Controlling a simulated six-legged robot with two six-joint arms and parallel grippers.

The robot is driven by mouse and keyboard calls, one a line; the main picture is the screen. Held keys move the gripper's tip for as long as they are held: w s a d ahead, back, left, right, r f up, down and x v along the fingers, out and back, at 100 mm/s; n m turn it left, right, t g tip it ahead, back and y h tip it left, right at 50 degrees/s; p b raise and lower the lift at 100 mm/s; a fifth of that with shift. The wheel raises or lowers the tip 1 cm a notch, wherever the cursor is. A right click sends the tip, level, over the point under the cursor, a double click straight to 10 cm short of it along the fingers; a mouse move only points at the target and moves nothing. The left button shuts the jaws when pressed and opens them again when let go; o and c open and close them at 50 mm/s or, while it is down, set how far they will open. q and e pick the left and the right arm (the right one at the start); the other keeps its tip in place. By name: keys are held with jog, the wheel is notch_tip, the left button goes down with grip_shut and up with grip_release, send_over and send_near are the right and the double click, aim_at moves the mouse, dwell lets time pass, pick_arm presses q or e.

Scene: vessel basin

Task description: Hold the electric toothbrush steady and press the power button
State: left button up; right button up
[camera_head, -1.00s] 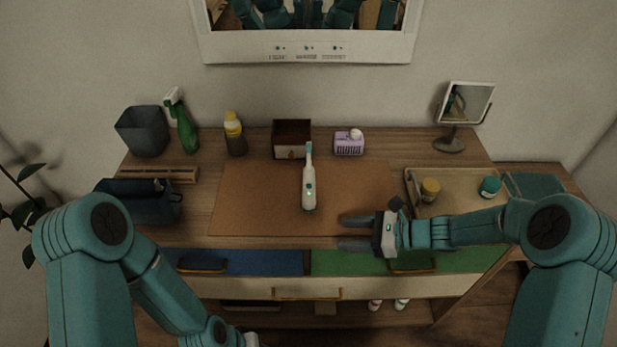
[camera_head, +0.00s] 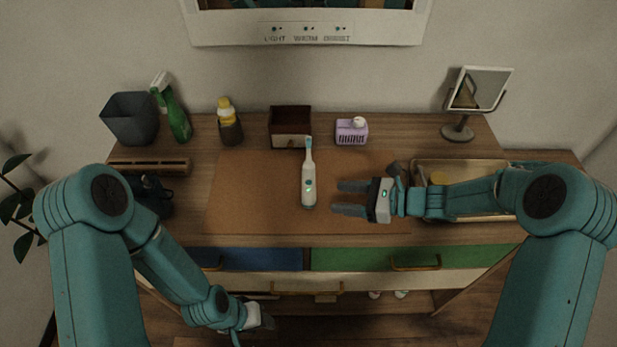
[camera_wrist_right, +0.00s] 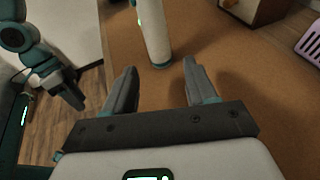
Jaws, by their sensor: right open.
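The white electric toothbrush (camera_head: 308,185) appears to stand upright on the brown mat (camera_head: 250,190), with a teal button and a lit green spot on its handle. Its lower body also shows in the right wrist view (camera_wrist_right: 155,35), beyond the fingers, with its top out of frame. My right gripper (camera_head: 338,198) is open and empty, just right of the toothbrush, fingers pointing at it without touching. The fingers also show in the right wrist view (camera_wrist_right: 158,82). My left gripper (camera_head: 266,316) is low in front of the drawers, away from the toothbrush; its jaw opening is unclear.
Behind the mat stand a brown box (camera_head: 290,125), a purple basket (camera_head: 351,131) and a yellow-capped bottle (camera_head: 229,124). A tray (camera_head: 470,165) lies partly behind my right arm. A mirror (camera_head: 480,90) stands at back right. The mat around the toothbrush is clear.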

aim_at(313, 196)
jog(key=b+x, duration=0.2)
jog(key=x, duration=0.5)
jog(key=shift+a+f+b, duration=0.2)
jog(key=shift+f+b, duration=0.05)
jog(key=shift+b, duration=0.1)
jog(key=shift+w+a, duration=0.1)
jog(key=shift+a, duration=0.35)
pick_arm(q)
jog(key=f, duration=0.3)
jog(key=shift+s+f, duration=0.15)
jog(key=shift+s, duration=0.1)
pick_arm(e)
jog(key=c, duration=0.6)
pick_arm(q)
grip_shut()
pick_arm(e)
jog(key=shift+c, duration=0.2)
